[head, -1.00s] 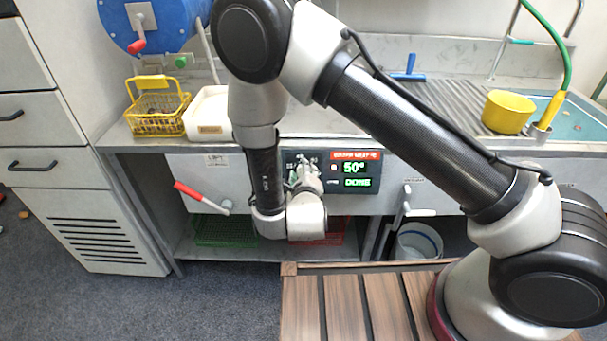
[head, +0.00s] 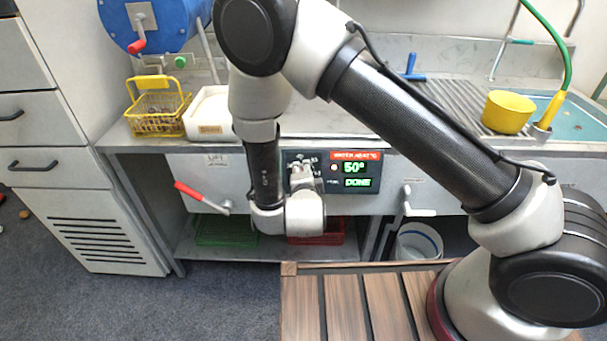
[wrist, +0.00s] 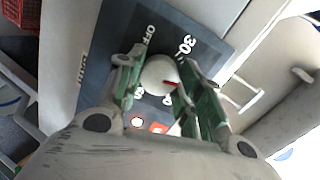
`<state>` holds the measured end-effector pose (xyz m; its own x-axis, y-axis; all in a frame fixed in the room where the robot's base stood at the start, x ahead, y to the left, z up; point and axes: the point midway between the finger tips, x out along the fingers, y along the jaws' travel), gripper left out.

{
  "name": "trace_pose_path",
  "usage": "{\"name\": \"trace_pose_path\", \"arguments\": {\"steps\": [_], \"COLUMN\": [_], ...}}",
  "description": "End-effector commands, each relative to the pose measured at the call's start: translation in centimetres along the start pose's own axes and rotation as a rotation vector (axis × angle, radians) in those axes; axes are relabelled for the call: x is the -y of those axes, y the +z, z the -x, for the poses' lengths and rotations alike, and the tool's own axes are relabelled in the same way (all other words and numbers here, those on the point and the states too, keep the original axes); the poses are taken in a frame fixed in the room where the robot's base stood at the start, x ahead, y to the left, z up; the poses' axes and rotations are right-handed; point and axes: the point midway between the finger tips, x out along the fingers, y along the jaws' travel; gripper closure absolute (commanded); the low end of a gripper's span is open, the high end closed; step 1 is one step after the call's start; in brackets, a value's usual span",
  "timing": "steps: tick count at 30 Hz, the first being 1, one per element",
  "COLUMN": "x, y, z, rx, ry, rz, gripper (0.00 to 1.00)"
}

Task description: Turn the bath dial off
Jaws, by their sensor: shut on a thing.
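The bath dial (wrist: 160,75) is a pale round knob with a red pointer mark, on a dark panel (head: 292,160) at the front of the counter. In the wrist view the green-padded fingers of my gripper (wrist: 154,77) are on either side of the dial and shut on it. The panel carries an OFF label (wrist: 149,34) and a 30 label (wrist: 185,43). The red mark points away from OFF, toward the right finger. In the head view my gripper (head: 302,170) hides most of the dial. The display (head: 354,168) reads 50° and DONE in green.
A red-handled lever (head: 197,192) is left of the panel and a pale lever (head: 412,205) right of it. Green (head: 214,230) and red (head: 333,232) trays sit below. A yellow basket (head: 157,112) and yellow tub (head: 507,112) stand on the counter.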

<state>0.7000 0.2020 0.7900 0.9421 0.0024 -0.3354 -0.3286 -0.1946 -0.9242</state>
Motion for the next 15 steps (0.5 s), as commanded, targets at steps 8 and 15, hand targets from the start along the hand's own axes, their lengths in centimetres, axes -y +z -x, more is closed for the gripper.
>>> {"name": "trace_pose_path", "arguments": {"steps": [8,15], "x": [-0.08,-0.11], "y": [0.09,0.15], "z": [0.04,0.03], "rx": [-0.005,-0.009], "ry": [0.012,0.021], "rz": [0.261,0.489], "gripper": [0.88,0.88]}}
